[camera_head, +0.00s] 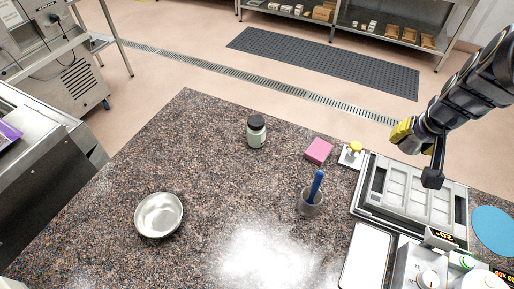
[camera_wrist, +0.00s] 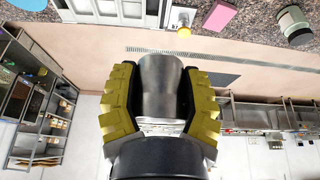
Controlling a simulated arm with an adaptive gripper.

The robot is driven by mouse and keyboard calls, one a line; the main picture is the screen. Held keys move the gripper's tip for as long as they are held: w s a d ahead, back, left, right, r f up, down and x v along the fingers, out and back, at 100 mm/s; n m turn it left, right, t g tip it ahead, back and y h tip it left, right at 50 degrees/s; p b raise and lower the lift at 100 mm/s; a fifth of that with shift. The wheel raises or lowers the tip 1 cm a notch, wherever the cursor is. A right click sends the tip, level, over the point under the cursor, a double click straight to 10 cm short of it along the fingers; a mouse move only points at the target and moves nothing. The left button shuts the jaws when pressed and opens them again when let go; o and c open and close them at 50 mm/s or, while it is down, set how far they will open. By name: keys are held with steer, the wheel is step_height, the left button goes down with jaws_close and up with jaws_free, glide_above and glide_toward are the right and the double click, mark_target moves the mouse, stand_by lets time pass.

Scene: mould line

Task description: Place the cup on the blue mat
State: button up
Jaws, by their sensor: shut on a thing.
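My gripper (camera_head: 401,131) is raised at the right in the head view, above the far edge of the counter near the grey mould tray. In the wrist view its yellow ribbed fingers (camera_wrist: 160,88) are closed on both sides of a grey metal cup (camera_wrist: 160,72). The cup is not clearly visible in the head view. The round blue mat (camera_head: 493,229) lies flat on the counter at the right edge, to the right of the mould tray. Its visible surface is bare, and my gripper is apart from it, up and to the left.
The mould tray (camera_head: 357,207) stands between the open counter and the mat. A jar (camera_head: 256,132) and metal bowl (camera_head: 158,215) stand farther left.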

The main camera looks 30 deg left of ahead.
steer(key=s+a+f+n+y, duration=0.15)
steer(key=a+f, duration=0.25)
steer(key=a, duration=0.5)
steer(key=s+a+f+n, duration=0.2)
steer(key=s+a+f, duration=0.15)
steer(key=a, duration=0.55)
steer(key=s+a+f+n, duration=0.1)
steer(key=s+a+f, duration=0.3)
steer(key=s+a, duration=0.1)
steer(key=s+a+f+n+y, duration=0.1)
steer(key=s+a+f, duration=0.3)
steer(key=s, duration=0.4)
steer(key=shift+s+a+n+g, duration=0.25)
steer(key=shift+a+n+g, duration=0.15)
steer(key=shift+a+n, duration=0.25)
